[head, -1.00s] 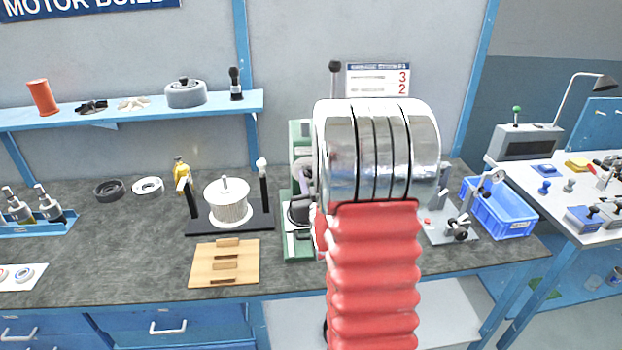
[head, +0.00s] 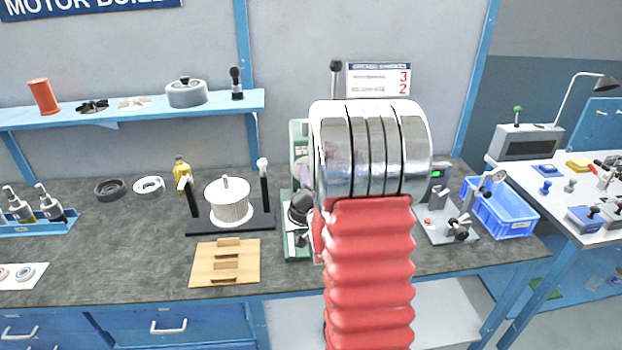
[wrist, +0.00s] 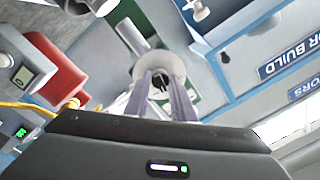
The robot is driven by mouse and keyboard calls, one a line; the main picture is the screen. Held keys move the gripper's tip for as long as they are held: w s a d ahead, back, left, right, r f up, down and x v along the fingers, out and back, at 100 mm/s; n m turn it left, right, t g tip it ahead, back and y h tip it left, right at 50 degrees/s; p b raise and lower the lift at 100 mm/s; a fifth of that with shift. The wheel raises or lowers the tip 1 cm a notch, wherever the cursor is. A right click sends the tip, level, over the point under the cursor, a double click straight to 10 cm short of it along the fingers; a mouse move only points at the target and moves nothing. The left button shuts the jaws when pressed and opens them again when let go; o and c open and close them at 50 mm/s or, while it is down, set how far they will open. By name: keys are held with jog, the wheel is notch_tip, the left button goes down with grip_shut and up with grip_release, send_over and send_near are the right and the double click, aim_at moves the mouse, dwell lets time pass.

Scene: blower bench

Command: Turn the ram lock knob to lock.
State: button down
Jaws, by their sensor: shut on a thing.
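In the wrist view my gripper (wrist: 161,82) has its two grey fingers closed in front of a pale round disc (wrist: 173,62). A small dark part, which looks like the ram lock knob (wrist: 159,88), sits between the fingertips. Its markings and turned position cannot be read. In the head view the green press (head: 297,250) stands at mid bench, largely hidden behind my arm. Its black-balled lever (head: 336,66) points upward. My fingertips and the knob cannot be made out in the head view.
To the right are a grey gauge stand (head: 447,225) and a blue bin (head: 500,210). A wall shelf (head: 130,112) holds parts.

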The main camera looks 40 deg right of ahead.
jog(key=m, duration=0.7)
jog(key=shift+s+d+g+h, duration=0.2)
jog(key=shift+g+h, duration=0.1)
jog(key=shift+h, duration=0.1)
jog(key=shift+f, duration=0.1)
jog(key=c, duration=1.5)
grip_release()
jog(key=shift+w+a, duration=0.1)
